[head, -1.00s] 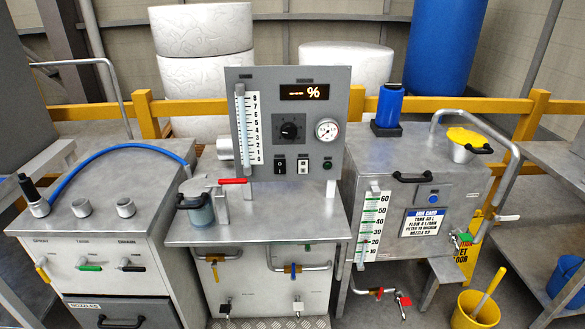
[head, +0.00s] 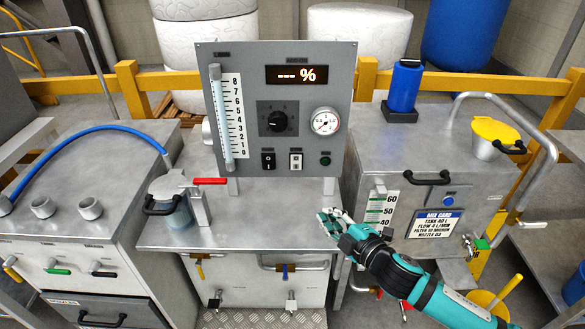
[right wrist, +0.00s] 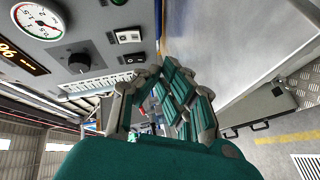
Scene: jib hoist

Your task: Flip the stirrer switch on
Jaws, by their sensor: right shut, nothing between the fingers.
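The grey control panel (head: 215,100) stands at the back of the middle bench. Low on it are a black rocker switch (head: 268,161) and a pale rocker switch (head: 296,160); their labels are too small to read, so I cannot tell which is the stirrer's. Both rockers also show in the right wrist view, one (right wrist: 128,36) above the other (right wrist: 134,58). My right gripper (head: 327,220) is shut and empty, below and right of the switches, apart from the panel. It also shows in the right wrist view (right wrist: 167,82). My left gripper is out of view.
The panel also carries a dark knob (head: 277,122), a round gauge (head: 325,121), a green button (head: 325,160) and a display (head: 296,75) reading "--- %". A lidded pot (head: 172,210) with a red lever stands left. A tank (head: 390,165) stands right. The bench before the panel is clear.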

